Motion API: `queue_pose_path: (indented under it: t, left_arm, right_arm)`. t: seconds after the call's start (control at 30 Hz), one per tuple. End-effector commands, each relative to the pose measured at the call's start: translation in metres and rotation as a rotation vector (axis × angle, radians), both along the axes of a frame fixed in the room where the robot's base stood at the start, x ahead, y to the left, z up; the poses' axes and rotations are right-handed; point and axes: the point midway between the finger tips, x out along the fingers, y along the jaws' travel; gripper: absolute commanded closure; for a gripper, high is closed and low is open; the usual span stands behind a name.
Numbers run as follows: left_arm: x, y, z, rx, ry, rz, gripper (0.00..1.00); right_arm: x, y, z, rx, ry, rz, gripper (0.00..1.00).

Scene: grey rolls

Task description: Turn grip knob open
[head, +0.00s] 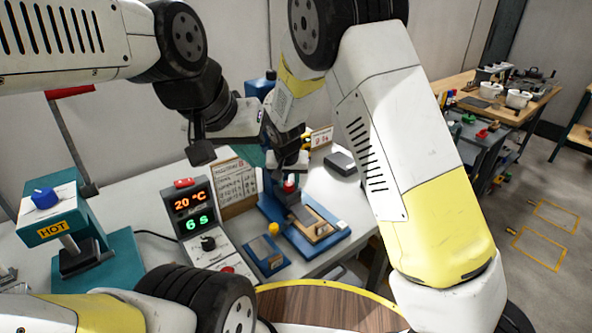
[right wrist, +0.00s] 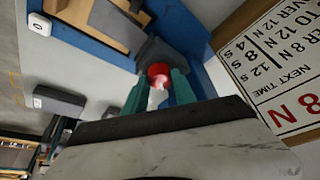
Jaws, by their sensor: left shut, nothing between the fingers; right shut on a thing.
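A red knob (head: 291,184) stands on the blue fixture (head: 330,237) on the table. The fixture carries a wooden block with a dark strip. My right gripper (head: 290,172) reaches down from above and is shut on the red knob. In the right wrist view the red knob (right wrist: 159,73) sits between the teal fingers (right wrist: 158,92), with a dark part of the fixture behind it. My left gripper (head: 202,152) is shut and empty, to the left and above the control box. I cannot tell how far the knob is turned.
A control box (head: 199,222) reads 20 °C and 6 s. A teal HOT machine (head: 50,222) with a blue knob stands at left. A printed card (head: 233,182) stands behind.

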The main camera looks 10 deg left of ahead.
Motion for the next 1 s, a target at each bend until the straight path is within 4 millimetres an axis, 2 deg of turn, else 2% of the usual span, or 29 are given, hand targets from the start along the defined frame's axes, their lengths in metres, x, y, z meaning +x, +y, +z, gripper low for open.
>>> queue_pose_path:
  t: [1.0]
  left_arm:
    - [0.0,0.0,0.0,0.0,0.0,0.0,1.0]
  right_arm:
    - [0.0048,-0.0063,0.0005,0.004,-0.001,0.926,1.0]
